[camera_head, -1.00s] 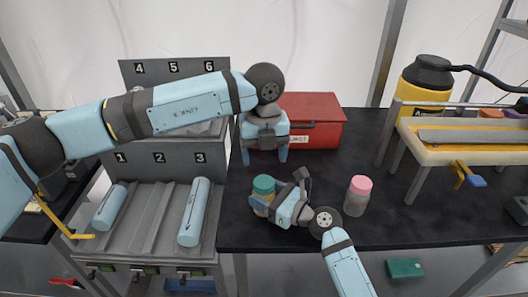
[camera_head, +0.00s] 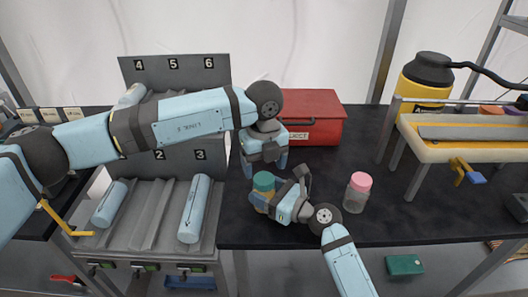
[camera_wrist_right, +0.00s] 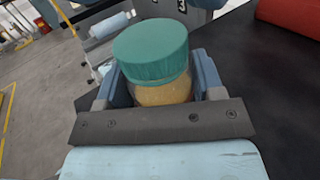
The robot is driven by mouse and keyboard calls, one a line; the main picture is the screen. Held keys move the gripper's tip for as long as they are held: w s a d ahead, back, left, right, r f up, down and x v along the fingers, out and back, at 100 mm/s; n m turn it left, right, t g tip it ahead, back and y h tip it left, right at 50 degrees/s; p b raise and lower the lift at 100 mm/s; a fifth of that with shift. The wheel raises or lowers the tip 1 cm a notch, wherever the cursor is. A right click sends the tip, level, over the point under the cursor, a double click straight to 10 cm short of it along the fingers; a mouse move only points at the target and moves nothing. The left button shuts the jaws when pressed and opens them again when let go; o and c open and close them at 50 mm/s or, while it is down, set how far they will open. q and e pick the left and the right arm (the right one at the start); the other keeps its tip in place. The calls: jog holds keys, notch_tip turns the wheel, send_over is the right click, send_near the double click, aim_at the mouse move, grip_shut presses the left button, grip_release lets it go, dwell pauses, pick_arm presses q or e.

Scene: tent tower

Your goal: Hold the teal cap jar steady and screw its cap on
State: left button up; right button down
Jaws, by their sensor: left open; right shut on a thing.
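The teal cap jar (camera_head: 262,196) stands on the black table, with its teal cap (camera_head: 263,181) sitting on top. It has a clear body with yellowish contents, and the cap shows large in the right wrist view (camera_wrist_right: 151,50). My right gripper (camera_head: 266,204) is shut on the jar's body, one finger on each side, below the cap. My left gripper (camera_head: 264,172) is open, pointing down above and just behind the cap.
A pink-capped jar (camera_head: 357,192) stands right of my right gripper. A red box (camera_head: 313,120) is behind. A grey rack (camera_head: 147,215) with blue cylinders is at left, and a yellow-framed stand (camera_head: 465,150) at right. The table front between is clear.

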aim_at(264, 178)
pick_arm(q)
jog(key=shift+f, duration=1.85)
jog(key=c, duration=0.9)
jog(key=shift+c, duration=0.2)
